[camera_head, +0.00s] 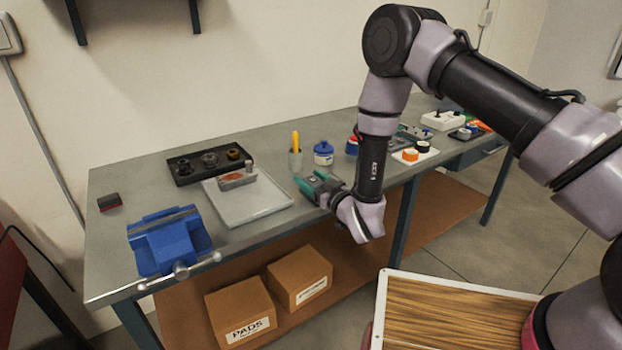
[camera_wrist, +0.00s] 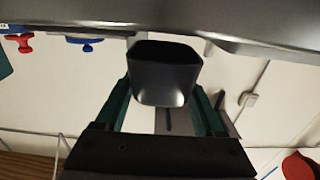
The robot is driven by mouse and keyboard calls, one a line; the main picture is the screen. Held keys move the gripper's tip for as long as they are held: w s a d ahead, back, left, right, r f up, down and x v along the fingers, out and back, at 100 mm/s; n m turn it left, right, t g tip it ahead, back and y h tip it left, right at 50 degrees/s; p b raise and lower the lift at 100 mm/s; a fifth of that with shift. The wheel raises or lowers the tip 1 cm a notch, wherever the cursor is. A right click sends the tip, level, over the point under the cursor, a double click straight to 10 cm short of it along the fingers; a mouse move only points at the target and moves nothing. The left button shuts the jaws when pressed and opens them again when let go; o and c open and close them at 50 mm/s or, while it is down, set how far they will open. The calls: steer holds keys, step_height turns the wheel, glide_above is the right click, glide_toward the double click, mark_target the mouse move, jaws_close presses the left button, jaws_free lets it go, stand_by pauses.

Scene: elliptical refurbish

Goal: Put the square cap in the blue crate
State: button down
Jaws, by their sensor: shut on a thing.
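The square cap (camera_wrist: 165,72) is a dark, rounded-square, cup-like piece in the wrist view. My gripper (camera_wrist: 163,104), with green fingers on either side, is shut on it. In the head view my gripper (camera_head: 311,184) is low over the bench's front edge, right of the grey tray; I cannot make out the cap there. I do not see a blue crate clearly in either view.
Cardboard boxes (camera_head: 240,308) stand below.

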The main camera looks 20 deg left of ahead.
steer(key=shift+f, duration=0.4)
jaws_free()
steer(key=shift+r, duration=0.3)
steer(key=v, duration=1.2)
steer(key=shift+r, duration=0.35)
